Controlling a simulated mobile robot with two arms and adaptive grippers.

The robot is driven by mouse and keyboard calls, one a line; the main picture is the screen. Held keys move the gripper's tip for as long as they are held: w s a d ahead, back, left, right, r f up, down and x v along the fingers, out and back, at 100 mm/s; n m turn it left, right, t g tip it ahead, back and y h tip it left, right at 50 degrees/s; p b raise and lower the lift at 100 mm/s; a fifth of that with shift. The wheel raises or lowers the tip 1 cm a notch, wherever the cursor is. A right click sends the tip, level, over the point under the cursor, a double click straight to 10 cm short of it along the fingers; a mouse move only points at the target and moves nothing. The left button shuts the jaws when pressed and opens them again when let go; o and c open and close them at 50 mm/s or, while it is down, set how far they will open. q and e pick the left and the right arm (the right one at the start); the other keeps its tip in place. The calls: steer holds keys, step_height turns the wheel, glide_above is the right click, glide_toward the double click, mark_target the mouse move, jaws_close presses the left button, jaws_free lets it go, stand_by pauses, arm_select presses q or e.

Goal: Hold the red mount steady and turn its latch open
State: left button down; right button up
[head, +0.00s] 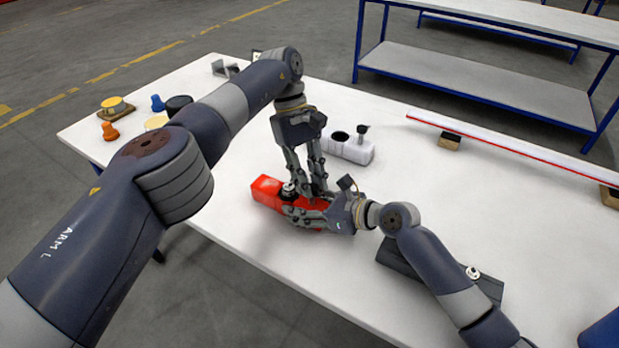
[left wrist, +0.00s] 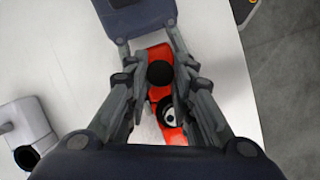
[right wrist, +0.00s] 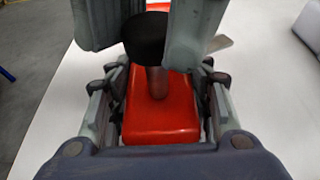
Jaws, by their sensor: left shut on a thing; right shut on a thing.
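The red mount (head: 266,191) lies on the white table, partly covered by both grippers. My right gripper (head: 296,208) reaches in from the right and is shut on the mount; in the right wrist view its fingers stand along both sides of the red body (right wrist: 160,118). The latch has a black round knob (right wrist: 145,34) on a metal stem, rising from the mount. My left gripper (head: 318,188) comes down from above and is shut on the latch knob, which shows between its fingers in the left wrist view (left wrist: 160,74). A round black-and-white part (left wrist: 169,114) shows on the mount.
A white mount (head: 346,148) with a dark hole and a knob stands behind. A long white and red rail (head: 520,153) rests on blocks at the right. A dark block (head: 400,259) lies partly under my right arm. Small coloured parts (head: 112,107) sit at the far left.

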stand_by(0.3)
arm_select(q)
steer(key=c, duration=1.3)
jaws_free()
steer(key=shift+s, duration=0.1)
steer(key=shift+c, duration=0.2)
steer(key=shift+n, duration=0.3)
steer(key=shift+a+n+t+h, duration=0.15)
steer(key=shift+n+t+h, duration=0.3)
steer(key=shift+n, duration=0.95)
steer(key=n+t+h, duration=0.1)
steer(key=n, duration=0.2)
steer(key=shift+s+n, duration=0.15)
steer(key=shift+n, duration=0.25)
steer(key=n, duration=0.2)
steer(key=n+t, duration=0.1)
steer(key=n, duration=0.1)
steer(key=n+t, duration=0.1)
steer(key=n, duration=0.1)
steer(key=shift+s+t, duration=0.25)
steer(key=v, duration=1.2)
steer(key=shift+a, duration=0.2)
steer(key=shift+h, duration=0.25)
